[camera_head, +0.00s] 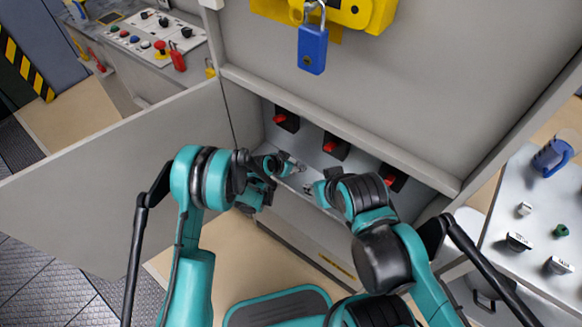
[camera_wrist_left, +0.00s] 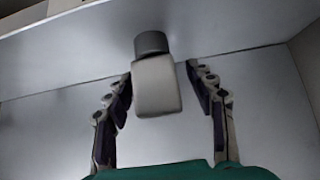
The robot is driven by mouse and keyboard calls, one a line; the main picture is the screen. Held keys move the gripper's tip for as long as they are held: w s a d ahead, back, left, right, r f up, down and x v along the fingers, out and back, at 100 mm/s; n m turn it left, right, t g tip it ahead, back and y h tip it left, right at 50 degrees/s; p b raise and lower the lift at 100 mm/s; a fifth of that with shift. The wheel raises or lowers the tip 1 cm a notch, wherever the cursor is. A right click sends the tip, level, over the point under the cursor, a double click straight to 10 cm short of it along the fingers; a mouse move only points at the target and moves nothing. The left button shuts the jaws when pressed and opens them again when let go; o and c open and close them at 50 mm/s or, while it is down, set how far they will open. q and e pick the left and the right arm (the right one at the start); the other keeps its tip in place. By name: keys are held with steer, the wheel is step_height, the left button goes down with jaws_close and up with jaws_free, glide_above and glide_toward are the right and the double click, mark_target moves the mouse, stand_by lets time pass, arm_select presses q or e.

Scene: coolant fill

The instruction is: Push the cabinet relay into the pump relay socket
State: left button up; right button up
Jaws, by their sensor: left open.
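My left gripper (camera_head: 291,166) is inside the open lower compartment of the cabinet. In the left wrist view its two fingers (camera_wrist_left: 158,76) stand open, one on each side of a pale grey block, with visible gaps. This block (camera_wrist_left: 158,90), which looks like the relay, meets a dark round piece (camera_wrist_left: 151,43) at its far end. I cannot tell whether that piece is its base or the socket, or how deep it sits. My right gripper (camera_head: 318,190) is close to the left one; its fingers are too hidden to read. The head view does not show the block clearly.
Three red-handled black switches (camera_head: 336,146) line the compartment's back. The cabinet door (camera_head: 110,190) stands open at left. A blue padlock (camera_head: 312,50) hangs above. A side table (camera_head: 535,190) at right bears a white block (camera_head: 524,209), two black-and-white pieces (camera_head: 518,241) and a blue container (camera_head: 552,157).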

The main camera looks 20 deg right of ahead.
arm_select(q)
jaws_close()
steer(key=shift+r, duration=0.1)
